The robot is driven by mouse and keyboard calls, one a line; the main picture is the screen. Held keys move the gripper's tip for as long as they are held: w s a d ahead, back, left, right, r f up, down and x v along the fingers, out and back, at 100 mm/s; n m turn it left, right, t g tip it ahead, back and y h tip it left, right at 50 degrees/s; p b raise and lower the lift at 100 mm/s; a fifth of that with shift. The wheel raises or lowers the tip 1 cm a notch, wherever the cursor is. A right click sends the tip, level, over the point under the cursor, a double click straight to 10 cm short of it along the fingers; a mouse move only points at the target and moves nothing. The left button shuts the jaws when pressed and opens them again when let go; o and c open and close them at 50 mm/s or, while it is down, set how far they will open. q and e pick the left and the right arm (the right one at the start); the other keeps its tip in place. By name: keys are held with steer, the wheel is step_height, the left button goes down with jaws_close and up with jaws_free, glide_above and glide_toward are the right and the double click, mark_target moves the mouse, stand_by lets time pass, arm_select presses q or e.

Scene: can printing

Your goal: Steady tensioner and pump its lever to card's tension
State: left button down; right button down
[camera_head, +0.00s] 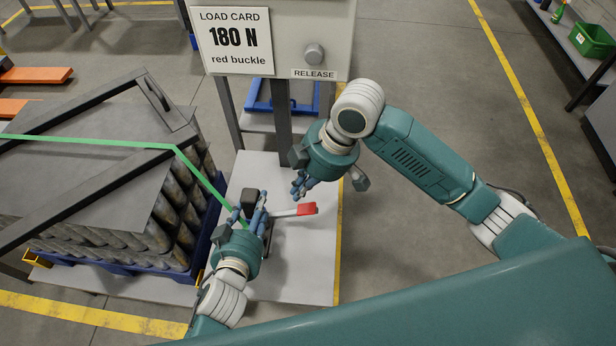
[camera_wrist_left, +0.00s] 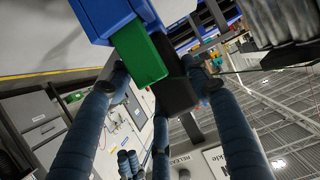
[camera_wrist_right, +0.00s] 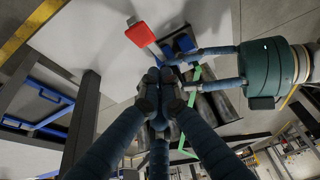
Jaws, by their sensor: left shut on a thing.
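The tensioner (camera_head: 249,199), a dark body, stands by the bundle's right side. My left gripper (camera_head: 248,213) is shut on it, its fingers on either side. In the left wrist view, a dark block (camera_wrist_left: 176,93) lies between the fingertips. The lever's red handle (camera_head: 306,209) sticks out to the right; it also shows in the right wrist view (camera_wrist_right: 140,34). My right gripper (camera_head: 300,187) is just above and behind the handle, apart from it. In the right wrist view its fingertips (camera_wrist_right: 159,92) are together and empty. The load card (camera_head: 235,42) reads 180 N, red buckle.
A green strap (camera_head: 90,141) runs over the bundle of dark cylinders (camera_head: 170,215) at the left. A panel with a RELEASE knob (camera_head: 314,54) stands at the back. The pale platform (camera_head: 305,265) is clear in front of the lever.

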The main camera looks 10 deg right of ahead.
mark_target(317, 213)
step_height(317, 213, down, 4)
steer(key=shift+d+f, duration=0.1)
steer(key=shift+f, duration=0.1)
steer(key=shift+s+d+f, duration=0.1)
steer(key=shift+d+f, duration=0.2)
steer(key=shift+f, duration=0.35)
steer(key=d+f+y, duration=0.1)
steer(key=f, duration=0.1)
steer(key=s+d+f+t+y, duration=0.1)
steer(key=f, duration=0.1)
steer(key=shift+d+y, duration=0.4)
steer(key=shift+d+f, duration=0.2)
steer(key=shift+f, duration=0.3)
